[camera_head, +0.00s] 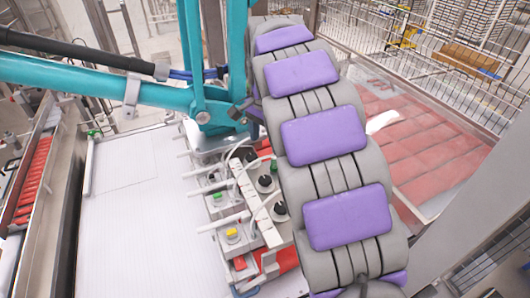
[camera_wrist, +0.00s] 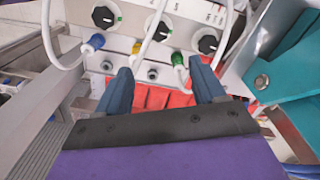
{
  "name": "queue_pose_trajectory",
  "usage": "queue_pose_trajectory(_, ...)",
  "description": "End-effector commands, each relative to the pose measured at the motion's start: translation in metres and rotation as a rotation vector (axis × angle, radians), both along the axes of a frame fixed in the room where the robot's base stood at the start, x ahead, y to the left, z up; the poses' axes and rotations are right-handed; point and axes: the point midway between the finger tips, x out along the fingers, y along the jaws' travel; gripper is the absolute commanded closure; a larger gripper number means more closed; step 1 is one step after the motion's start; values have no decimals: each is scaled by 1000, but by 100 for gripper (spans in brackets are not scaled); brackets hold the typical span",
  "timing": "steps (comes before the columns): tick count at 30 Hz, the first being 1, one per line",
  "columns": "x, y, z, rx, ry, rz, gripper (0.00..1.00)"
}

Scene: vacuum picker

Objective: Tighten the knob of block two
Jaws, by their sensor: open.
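A pale panel of blocks (camera_wrist: 135,20) carries three black round knobs. In the wrist view they are the left knob (camera_wrist: 103,17), the middle knob (camera_wrist: 162,31) and the right knob (camera_wrist: 208,44). I cannot tell which belongs to block two. In the head view the same row shows as a far knob (camera_head: 250,157), a middle knob (camera_head: 265,182) and a near knob (camera_head: 280,208). My gripper (camera_wrist: 161,68) is open and empty, its two blue-grey fingers apart below the middle knob and not around any knob. In the head view my arm hides the gripper.
White cables with blue (camera_wrist: 92,43), yellow (camera_wrist: 136,47) and green (camera_wrist: 179,62) plugs hang around the knobs. Teal machine arms (camera_head: 190,60) stand close behind the blocks. A white surface (camera_head: 140,220) left of them is clear.

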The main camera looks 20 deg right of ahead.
Motion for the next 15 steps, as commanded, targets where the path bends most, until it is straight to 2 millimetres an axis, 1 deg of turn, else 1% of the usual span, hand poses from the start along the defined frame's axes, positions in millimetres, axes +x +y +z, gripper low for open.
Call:
queue_pose_trajectory(1, 1, 0, 8, -1, -3, 1, 31)
queue_pose_trajectory(3, 2, 0, 16, -1, -4, 1, 31)
queue_pose_trajectory(6, 1, 0, 22, -2, -1, 0, 31)
queue_pose_trajectory(10, 0, 0, 27, -1, 2, 0, 31)
queue_pose_trajectory(15, 0, 0, 27, -1, 2, 0, 31)
